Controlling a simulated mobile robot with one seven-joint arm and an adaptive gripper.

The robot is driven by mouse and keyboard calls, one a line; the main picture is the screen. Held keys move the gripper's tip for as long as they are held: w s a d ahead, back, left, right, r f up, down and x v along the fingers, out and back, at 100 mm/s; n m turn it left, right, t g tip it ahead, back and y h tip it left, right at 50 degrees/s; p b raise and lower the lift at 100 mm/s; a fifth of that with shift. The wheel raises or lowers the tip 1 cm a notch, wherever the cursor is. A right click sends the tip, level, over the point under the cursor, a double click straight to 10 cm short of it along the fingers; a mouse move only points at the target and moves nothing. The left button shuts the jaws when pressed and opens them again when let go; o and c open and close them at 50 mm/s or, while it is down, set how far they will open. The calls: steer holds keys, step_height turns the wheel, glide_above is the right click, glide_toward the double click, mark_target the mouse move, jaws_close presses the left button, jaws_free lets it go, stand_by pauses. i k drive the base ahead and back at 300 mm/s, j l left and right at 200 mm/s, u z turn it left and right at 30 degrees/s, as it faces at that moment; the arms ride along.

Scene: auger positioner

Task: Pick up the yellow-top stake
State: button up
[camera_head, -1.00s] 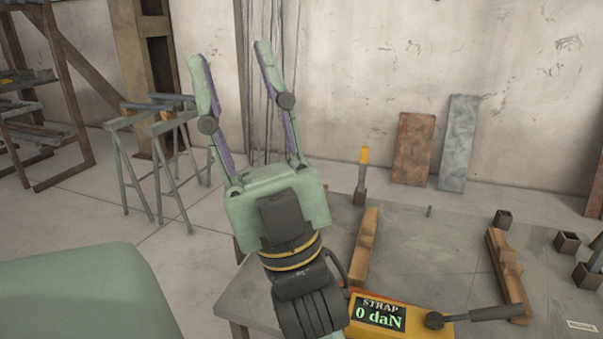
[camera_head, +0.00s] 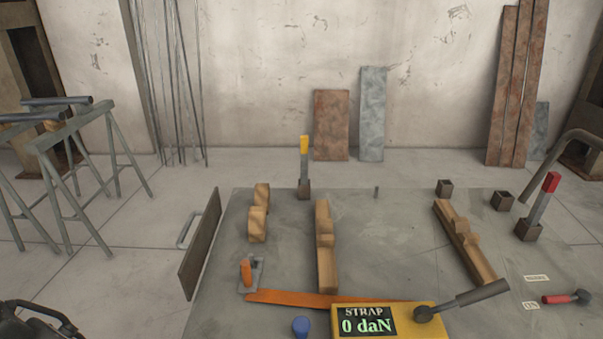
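The yellow-top stake (camera_head: 304,163) stands upright at the back left of the grey table (camera_head: 395,215). Its top is yellow and its shaft grey. Its lower end is in a small dark square socket (camera_head: 304,189), so the foot is hidden. My gripper's fingers are out of view. A dark part at the lower left corner looks like a piece of my arm.
A red-top stake (camera_head: 541,200) stands in a socket at right. Two empty sockets (camera_head: 444,188) (camera_head: 503,201) are near it. Notched wooden blocks (camera_head: 326,255) (camera_head: 468,245), an orange strap (camera_head: 300,298) and a yellow STRAP box (camera_head: 405,317) occupy the table. Sawhorses stand left.

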mark_target(304, 138)
steer(key=i+u, duration=0.3)
steer(key=u, duration=0.15)
steer(key=i+l+u, duration=0.2)
steer(key=u, duration=0.2)
steer(key=i, duration=0.1)
